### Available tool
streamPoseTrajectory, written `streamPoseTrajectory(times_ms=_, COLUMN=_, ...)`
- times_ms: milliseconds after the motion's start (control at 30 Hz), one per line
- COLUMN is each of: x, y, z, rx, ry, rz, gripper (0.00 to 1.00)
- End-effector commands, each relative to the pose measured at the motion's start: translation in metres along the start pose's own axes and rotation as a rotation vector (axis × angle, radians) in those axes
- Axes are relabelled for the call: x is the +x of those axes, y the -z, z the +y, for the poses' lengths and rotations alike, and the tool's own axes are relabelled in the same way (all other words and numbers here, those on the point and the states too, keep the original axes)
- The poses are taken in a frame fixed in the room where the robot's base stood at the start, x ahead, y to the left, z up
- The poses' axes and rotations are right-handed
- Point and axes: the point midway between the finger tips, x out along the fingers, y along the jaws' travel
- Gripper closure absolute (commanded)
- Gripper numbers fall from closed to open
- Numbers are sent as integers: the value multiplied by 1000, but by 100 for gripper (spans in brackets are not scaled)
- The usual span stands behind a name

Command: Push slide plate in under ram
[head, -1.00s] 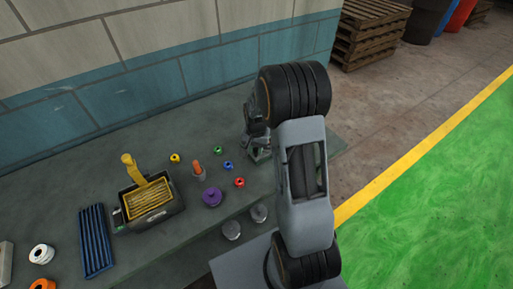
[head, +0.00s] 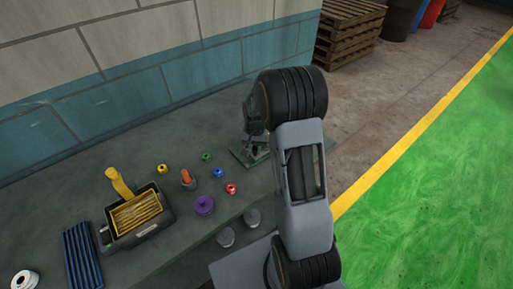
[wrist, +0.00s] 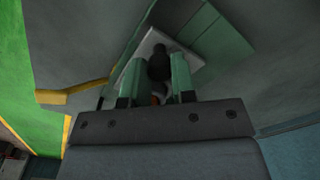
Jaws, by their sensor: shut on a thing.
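In the wrist view, my gripper (wrist: 158,82) has its two green fingers closed on a dark rounded knob (wrist: 160,62). A light grey plate (wrist: 147,46), likely the slide plate, lies just beyond the knob, partly covered by it and the fingers. A green base with a raised green block (wrist: 222,38) is beside the plate. In the head view, the green base (head: 240,156) shows at the bench's right end. My arm hides most of the device there, and I cannot make out the ram or its gap to the plate.
On the bench (head: 150,150) stand a black box with yellow bars (head: 137,212), a purple knobbed piece (head: 204,205), an orange-topped peg (head: 187,178) and several small coloured rings. A blue ribbed rack (head: 82,255) lies left. The wall (head: 120,95) runs behind.

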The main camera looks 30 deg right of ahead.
Motion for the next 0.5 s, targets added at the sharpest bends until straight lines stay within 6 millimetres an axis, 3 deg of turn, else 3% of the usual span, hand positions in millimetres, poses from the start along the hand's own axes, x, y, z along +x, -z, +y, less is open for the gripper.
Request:
streamPoseTrajectory(times_ms=33, x=0, y=0, z=0, rx=-2, ry=0, rz=0, gripper=100)
streamPoseTrajectory(times_ms=67, x=-1, y=0, z=0, rx=-1, ry=0, rz=0, gripper=74)
streamPoseTrajectory(times_ms=100, x=-1, y=0, z=1, rx=0, ry=0, rz=0, gripper=70)
streamPoseTrajectory(times_ms=300, x=0, y=1, z=2, rx=3, ry=0, rz=1, gripper=51)
streamPoseTrajectory(times_ms=500, x=0, y=1, z=2, rx=4, ry=0, rz=0, gripper=50)
